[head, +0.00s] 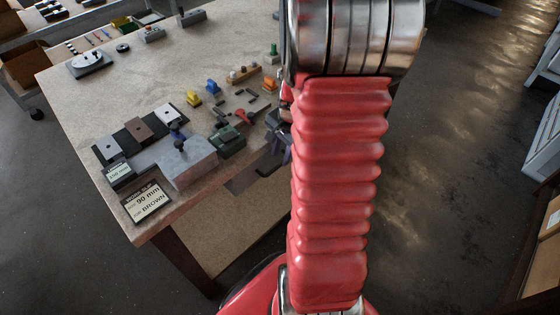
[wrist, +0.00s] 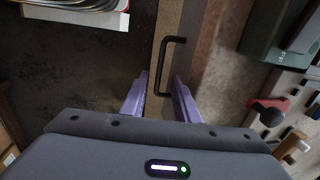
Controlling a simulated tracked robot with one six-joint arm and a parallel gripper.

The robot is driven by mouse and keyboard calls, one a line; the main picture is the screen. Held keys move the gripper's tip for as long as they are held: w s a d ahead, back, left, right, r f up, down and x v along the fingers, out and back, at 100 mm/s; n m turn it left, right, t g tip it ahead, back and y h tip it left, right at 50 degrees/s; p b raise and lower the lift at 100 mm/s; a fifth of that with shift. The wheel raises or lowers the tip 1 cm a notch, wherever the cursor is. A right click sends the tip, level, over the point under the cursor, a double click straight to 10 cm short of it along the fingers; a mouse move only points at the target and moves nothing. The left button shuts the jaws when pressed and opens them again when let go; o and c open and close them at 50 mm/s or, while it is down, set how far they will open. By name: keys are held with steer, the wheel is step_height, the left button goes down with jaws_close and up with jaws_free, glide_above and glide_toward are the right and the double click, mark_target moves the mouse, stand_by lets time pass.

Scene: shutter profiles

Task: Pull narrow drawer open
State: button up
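A black bar handle (wrist: 164,66) shows in the wrist view, on the brownish front under the bench edge. I take this front to be the drawer's; its outline and width are not clear, and I see no opened gap. My gripper (wrist: 160,78) has two purple fingers, apart, on either side of the handle's lower part in the picture. I cannot tell whether they touch it or how deep they reach. In the head view my gripper (head: 281,148) is partly hidden behind my red arm, by the bench's right edge, and the handle is not clearly visible.
The workbench (head: 170,75) carries a grey block (head: 187,163), a green block (head: 228,142), a work-slip card (head: 147,202) and several small parts. A red-headed part (wrist: 267,110) lies near the gripper in the wrist view. Open floor (head: 450,130) extends right.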

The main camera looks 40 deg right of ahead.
mark_target(279, 165)
steer(key=shift+w+f, duration=0.25)
steer(key=shift+f, duration=1)
steer(key=shift+w+f, duration=0.25)
steer(key=shift+f, duration=1)
jaws_close()
steer(key=shift+d, duration=0.1)
